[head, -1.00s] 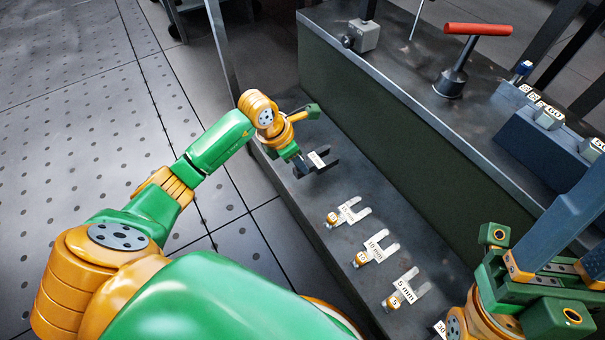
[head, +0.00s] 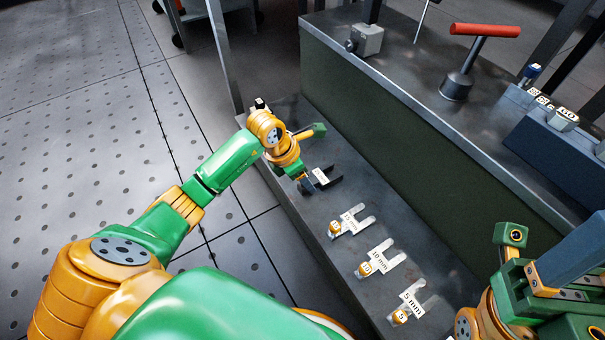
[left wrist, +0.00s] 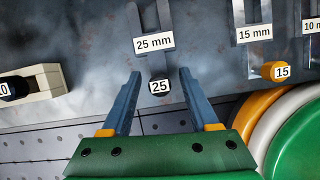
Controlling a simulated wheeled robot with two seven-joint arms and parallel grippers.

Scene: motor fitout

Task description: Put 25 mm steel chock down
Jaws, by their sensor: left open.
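The 25 mm steel chock is a dark fork-shaped plate with a white label. In the head view the chock (head: 331,181) lies on the low grey shelf (head: 290,215), near its far end. In the left wrist view the chock (left wrist: 167,18) lies flat, with its tab marked 25 between my fingers. My left gripper (left wrist: 160,73) is open, a blue finger on each side of the tab with gaps visible. In the head view my left gripper (head: 304,184) is small and partly hidden by its wrist. My right gripper (head: 515,285) is at the lower right, its fingertips unclear.
A 15 mm chock (head: 352,221), a 10 mm chock (head: 382,259) and a 5 mm chock (head: 411,301) lie in a row nearer me. A pale block (left wrist: 45,82) sits left of my left gripper. The green bench side (head: 400,130) rises behind the shelf.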

